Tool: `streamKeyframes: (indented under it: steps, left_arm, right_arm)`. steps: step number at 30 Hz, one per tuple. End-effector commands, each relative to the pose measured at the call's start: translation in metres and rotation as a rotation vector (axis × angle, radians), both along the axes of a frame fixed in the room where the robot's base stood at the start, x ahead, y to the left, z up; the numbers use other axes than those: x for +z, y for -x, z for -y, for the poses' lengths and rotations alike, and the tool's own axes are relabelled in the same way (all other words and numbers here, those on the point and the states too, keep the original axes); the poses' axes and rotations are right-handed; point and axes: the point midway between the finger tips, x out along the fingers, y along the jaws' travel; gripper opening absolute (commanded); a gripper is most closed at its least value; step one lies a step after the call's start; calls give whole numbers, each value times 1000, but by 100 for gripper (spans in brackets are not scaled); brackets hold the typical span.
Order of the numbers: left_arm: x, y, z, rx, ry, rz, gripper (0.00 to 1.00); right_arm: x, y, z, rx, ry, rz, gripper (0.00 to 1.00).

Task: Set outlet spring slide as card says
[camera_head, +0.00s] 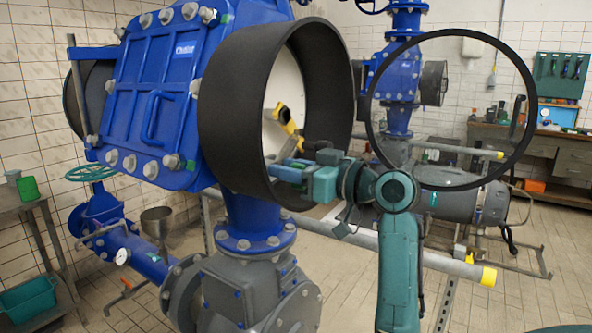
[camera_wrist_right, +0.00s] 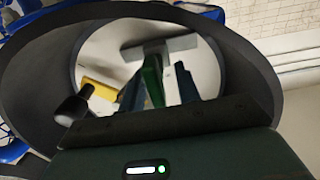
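I cannot pick out the outlet spring slide with certainty, and no readable card shows. My right gripper (camera_head: 284,172) reaches from the right into the mouth of a wide black cylinder (camera_head: 228,110) on the blue valve housing. A yellow-ended lever (camera_head: 287,118) stands inside, just above the gripper; a yellow part (camera_wrist_right: 98,88) also shows in the right wrist view. There, the two blue-grey fingers (camera_wrist_right: 159,88) stand apart with a green bar (camera_wrist_right: 153,78) between them. A gap shows on the bar's right. A grey crosspiece (camera_wrist_right: 160,47) lies beyond the fingertips. My left gripper is out of view.
A thin black hoop (camera_head: 528,105) stands at the right, beyond my arm. A grey pipe with a yellow end (camera_head: 489,277) runs behind my forearm. A workbench (camera_head: 560,150) is at the back right, a side table (camera_head: 28,205) at the left. Tiled floor is open at lower right.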

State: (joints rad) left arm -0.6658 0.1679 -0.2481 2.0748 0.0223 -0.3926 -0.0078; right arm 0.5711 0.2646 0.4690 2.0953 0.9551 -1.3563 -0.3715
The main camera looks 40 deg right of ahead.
Motion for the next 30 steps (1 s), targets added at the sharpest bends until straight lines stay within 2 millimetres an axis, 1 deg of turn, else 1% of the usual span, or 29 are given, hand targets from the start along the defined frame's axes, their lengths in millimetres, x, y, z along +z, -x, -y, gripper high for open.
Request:
streamKeyframes:
  steps: [2, 5, 10, 15, 19, 24, 30]
  left_arm:
    - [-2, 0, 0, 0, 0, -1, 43]
    - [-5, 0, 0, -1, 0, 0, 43]
    - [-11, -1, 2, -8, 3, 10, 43]
    - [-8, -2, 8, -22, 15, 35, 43]
    - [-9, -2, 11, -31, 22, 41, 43]
    - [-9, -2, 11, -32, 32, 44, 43]
    - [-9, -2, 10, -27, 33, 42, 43]
  right_arm:
    - [-1, 3, 2, -1, 1, 0, 33]
    - [-2, 14, 7, -4, 4, 2, 33]
    - [-3, 47, 21, -6, 7, 1, 33]
    - [-3, 82, 35, -5, 5, 0, 33]
    - [-2, 103, 43, -3, 4, 0, 33]
    - [-1, 118, 49, -1, 0, -1, 33]
    - [0, 122, 50, 0, 0, -1, 33]
